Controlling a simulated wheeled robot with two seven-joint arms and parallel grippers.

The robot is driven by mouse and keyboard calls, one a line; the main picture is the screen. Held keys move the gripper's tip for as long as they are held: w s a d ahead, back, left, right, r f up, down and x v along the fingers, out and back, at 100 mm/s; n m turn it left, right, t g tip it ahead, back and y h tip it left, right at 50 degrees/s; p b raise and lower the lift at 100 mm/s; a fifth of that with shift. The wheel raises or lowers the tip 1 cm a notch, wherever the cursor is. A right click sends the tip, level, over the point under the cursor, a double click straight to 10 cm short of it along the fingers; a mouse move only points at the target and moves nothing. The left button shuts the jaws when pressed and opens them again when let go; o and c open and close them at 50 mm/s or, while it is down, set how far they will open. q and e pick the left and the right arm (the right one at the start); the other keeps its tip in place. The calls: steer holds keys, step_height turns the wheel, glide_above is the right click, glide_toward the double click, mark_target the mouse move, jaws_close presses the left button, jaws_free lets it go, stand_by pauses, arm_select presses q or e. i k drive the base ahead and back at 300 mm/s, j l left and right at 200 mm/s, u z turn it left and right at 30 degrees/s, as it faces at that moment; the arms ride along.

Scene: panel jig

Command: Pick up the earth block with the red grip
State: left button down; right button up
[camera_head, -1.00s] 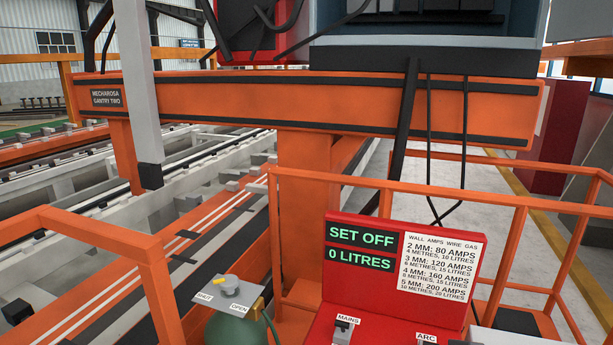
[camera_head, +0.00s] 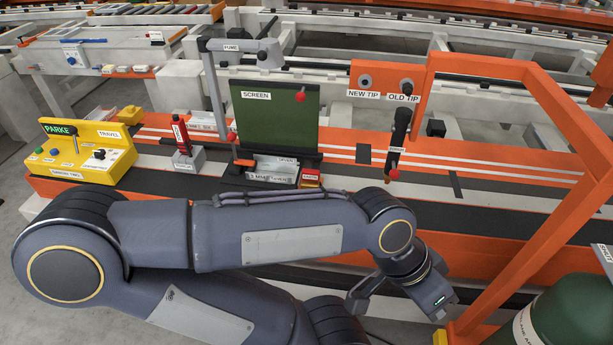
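A small grey block with an upright red grip (camera_head: 182,138) stands on the dark-topped orange beam, left of the green screen; I take it for the earth block. Its label is too small to read surely. My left arm crosses the foreground from the left, in front of the beam. My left gripper (camera_head: 362,298) hangs at the lower right of the arm, well to the right of the block and apart from it. Its fingers are partly hidden, so its opening does not show. My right gripper is out of view.
A yellow control box (camera_head: 88,152) stands left of the block. The green screen (camera_head: 275,115), a fume arm (camera_head: 215,85) and a small red labelled block (camera_head: 311,179) stand to its right. A black torch (camera_head: 399,135) hangs farther right. Orange rails and a green cylinder (camera_head: 575,315) bound the right side.

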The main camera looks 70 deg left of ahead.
mark_target(310, 178)
steer(key=u, duration=2.5)
steer(key=i+j, duration=0.25)
steer(key=j, duration=0.15)
steer(key=i+j, duration=0.25)
steer(key=j, duration=0.15)
steer(key=i+j+z, duration=0.1)
steer(key=i+j, duration=0.45)
steer(key=j, duration=0.25)
steer(key=i+j, duration=0.2)
steer(key=j, duration=0.2)
